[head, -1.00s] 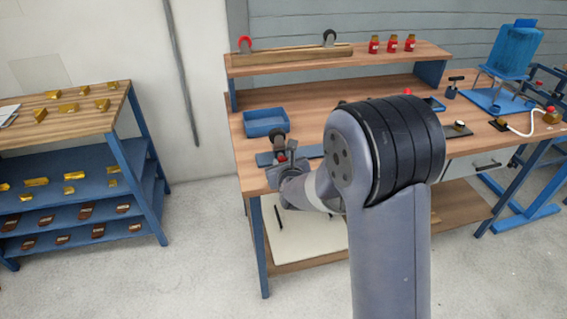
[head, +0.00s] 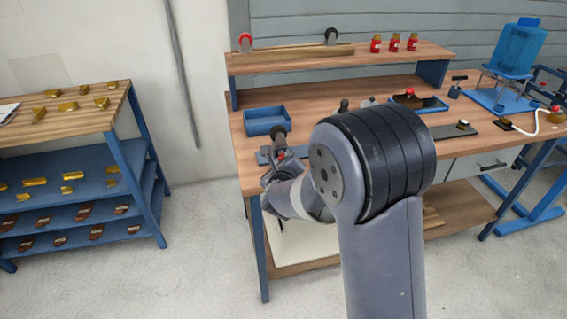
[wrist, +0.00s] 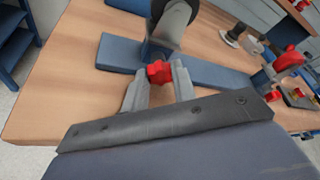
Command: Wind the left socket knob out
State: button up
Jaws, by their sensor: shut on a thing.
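The left socket knob (wrist: 159,72) is small and red, at the front of a blue fixture with a dark rounded cylinder (wrist: 172,28). In the wrist view my gripper (wrist: 159,84) has one finger on each side of the knob and is shut on it. In the head view the knob (head: 281,155) is a small red spot just below the dark cylinder, at the bench's left end. My gripper (head: 277,163) is there too, partly hidden by my own wrist. A second red knob (wrist: 288,61) shows at the right of the wrist view.
A blue tray (head: 267,113) stands behind the fixture on the wooden bench (head: 245,150). A raised shelf (head: 300,64) holds a bar and several red bottles. A blue plate (wrist: 205,73) extends right of the knob. A shelf unit (head: 130,150) stands left across open floor.

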dwell(0.4)
jog(key=o, duration=1)
